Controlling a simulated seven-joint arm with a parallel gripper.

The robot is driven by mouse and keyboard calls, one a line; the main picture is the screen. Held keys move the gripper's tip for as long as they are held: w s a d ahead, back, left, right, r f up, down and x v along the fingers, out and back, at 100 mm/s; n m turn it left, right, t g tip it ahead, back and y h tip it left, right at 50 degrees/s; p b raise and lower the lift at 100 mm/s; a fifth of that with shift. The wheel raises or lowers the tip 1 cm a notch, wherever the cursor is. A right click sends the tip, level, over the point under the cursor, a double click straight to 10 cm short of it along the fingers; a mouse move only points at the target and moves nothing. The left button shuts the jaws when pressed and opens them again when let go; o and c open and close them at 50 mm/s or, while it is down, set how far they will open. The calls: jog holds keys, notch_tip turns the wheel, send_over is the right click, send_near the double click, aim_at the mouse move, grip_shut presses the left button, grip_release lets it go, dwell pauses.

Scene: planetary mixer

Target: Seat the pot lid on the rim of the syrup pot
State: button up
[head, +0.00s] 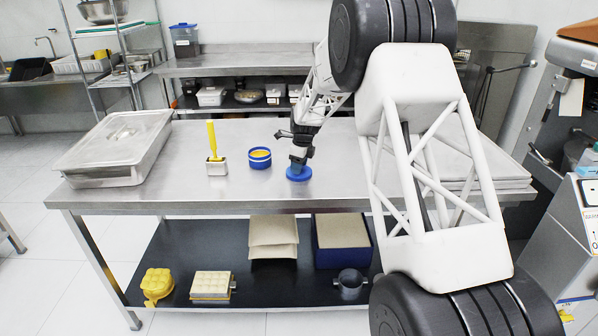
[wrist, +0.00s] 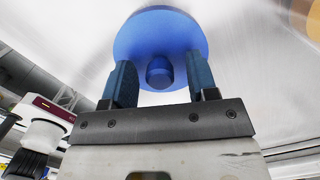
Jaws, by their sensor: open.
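The blue round pot lid (head: 298,175) lies flat on the steel table, right of the syrup pot. In the wrist view the lid (wrist: 158,30) shows as a blue disc with a short round knob (wrist: 159,72) at its middle. My gripper (head: 299,160) is over the lid, pointing down. In the wrist view my gripper (wrist: 161,78) is open, with one finger on each side of the knob and a visible gap to it. The syrup pot (head: 260,163) is a small blue pot with a pale band and yellowish contents at its open top. It stands upright, apart from the lid.
A yellow-handled brush (head: 211,136) stands in a small metal holder (head: 216,168) left of the pot. A large lidded steel pan (head: 118,148) fills the table's left end. Flat grey sheets (head: 480,170) lie at the right, partly behind my arm. The table between pot and lid is clear.

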grip_shut()
jog(key=shift+r, duration=0.15)
dwell(0.4)
jog(key=shift+r, duration=1.6)
jog(key=s+d, duration=0.1)
jog(key=s, duration=0.7)
jog(key=s+d+r, duration=0.1)
jog(key=s, duration=0.6)
jog(key=shift+s+d+r, duration=0.25)
jog(key=shift+s, duration=0.15)
jog(key=shift+w, duration=0.1)
jog(key=w+a+r, duration=0.3)
jog(key=w+a, duration=0.5)
jog(key=w, duration=0.3)
jog(key=w+a+r, duration=0.3)
jog(key=w+a, duration=0.6)
jog(key=w, duration=0.3)
jog(key=shift+w+a+r, duration=0.25)
jog(key=shift+w, duration=0.05)
